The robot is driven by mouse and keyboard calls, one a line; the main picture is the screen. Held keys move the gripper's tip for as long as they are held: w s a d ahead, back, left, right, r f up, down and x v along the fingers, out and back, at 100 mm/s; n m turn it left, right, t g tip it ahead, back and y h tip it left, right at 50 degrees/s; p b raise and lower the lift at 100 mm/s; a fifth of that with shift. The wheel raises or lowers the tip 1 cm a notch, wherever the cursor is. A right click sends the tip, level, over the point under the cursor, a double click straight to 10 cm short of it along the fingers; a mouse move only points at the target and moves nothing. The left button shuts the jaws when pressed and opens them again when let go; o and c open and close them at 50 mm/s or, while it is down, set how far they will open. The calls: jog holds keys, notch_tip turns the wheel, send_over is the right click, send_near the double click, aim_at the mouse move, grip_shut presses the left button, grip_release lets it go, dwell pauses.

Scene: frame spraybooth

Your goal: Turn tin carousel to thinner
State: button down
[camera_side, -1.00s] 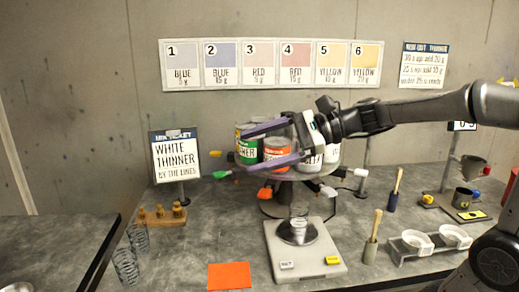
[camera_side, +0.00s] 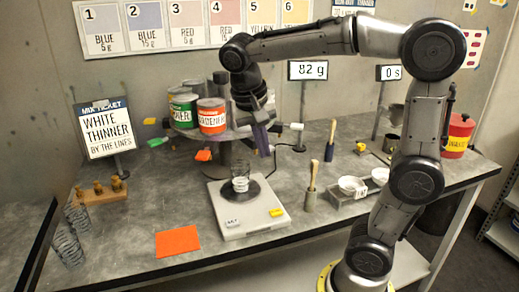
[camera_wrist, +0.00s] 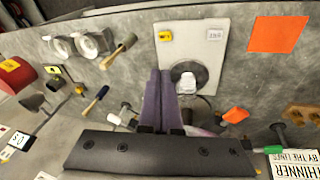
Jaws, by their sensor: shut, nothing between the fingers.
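The tin carousel (camera_side: 188,133) stands at the back of the bench on a dark post. My gripper (camera_side: 264,146), with purple fingers, points down at the carousel's right side. The wrist view shows its fingers (camera_wrist: 168,98) shut together, empty. I cannot tell whether they touch the carousel.
A scale (camera_side: 248,218) with a clear cup (camera_side: 240,184) stands in front. The ticket (camera_side: 104,130) reads "WHITE THINNER BY THE LINES". Displays read 82 g (camera_side: 308,70) and 0 s (camera_side: 389,73).

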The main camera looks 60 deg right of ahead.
jog(key=w+a+r+n+t+h, duration=0.2)
jog(key=w+a+r+n+h, duration=0.1)
jog(key=w+n+h, duration=0.15)
jog(key=s+d+r+x, duration=0.1)
jog(key=x, duration=1.1)
jog(key=shift+s+d+r, duration=0.15)
jog(key=shift+s+d, duration=0.1)
jog(key=shift+d, duration=0.2)
jog(key=shift+m+y, duration=0.25)
